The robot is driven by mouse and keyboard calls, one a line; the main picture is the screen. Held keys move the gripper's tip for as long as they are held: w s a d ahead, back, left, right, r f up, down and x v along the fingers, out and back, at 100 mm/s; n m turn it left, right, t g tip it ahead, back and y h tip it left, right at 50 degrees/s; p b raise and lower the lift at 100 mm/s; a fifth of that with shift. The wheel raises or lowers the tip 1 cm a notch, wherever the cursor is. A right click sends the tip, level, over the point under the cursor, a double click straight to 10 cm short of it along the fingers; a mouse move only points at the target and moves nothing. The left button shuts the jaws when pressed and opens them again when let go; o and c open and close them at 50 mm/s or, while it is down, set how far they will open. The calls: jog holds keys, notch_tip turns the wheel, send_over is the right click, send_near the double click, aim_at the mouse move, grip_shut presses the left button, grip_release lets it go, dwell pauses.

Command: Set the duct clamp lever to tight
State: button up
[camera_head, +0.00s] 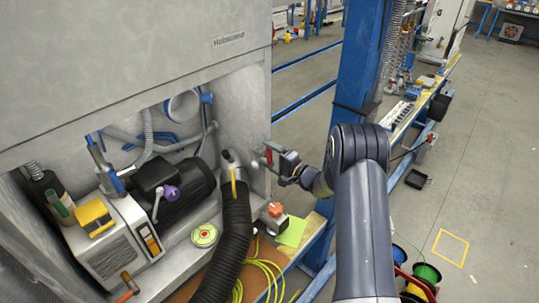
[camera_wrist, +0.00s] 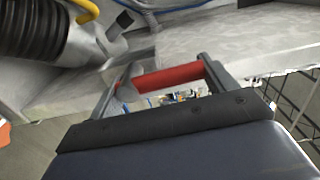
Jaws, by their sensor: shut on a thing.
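A red handle (camera_head: 268,155), apparently the duct clamp lever, is at the right edge of the cabinet opening, just right of the duct's top end. In the wrist view the red handle (camera_wrist: 168,78) lies crosswise between the two fingers. My gripper (camera_head: 274,157) reaches it from the right and is shut on it; the gripper also shows in the wrist view (camera_wrist: 166,70). The black ribbed duct (camera_head: 236,225) hangs from a grey collar (camera_head: 229,158) with a yellow strip on it. The lever's pivot and any position marks cannot be made out.
Left of the duct, a black motor (camera_head: 185,190) and a beige unit (camera_head: 105,240) fill the cabinet. A box with an orange top (camera_head: 275,210) and yellow cable (camera_head: 262,275) lie below my gripper. A blue post (camera_head: 361,60) stands behind my arm. Floor at right is mostly clear.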

jog(key=shift+w+m, duration=0.1)
jog(key=shift+m, duration=0.2)
jog(key=o, duration=1.4)
jog(key=shift+c, duration=0.2)
jog(key=shift+d, duration=0.15)
jog(key=b+v, duration=0.1)
jog(key=v, duration=0.9)
jog(key=shift+s+d+b, duration=0.2)
jog(key=shift+s+b, duration=0.1)
jog(key=shift+b, duration=0.05)
jog(key=p+x, duration=0.1)
jog(key=x, duration=1)
jog(key=shift+p, duration=0.4)
jog(key=shift+s, duration=0.1)
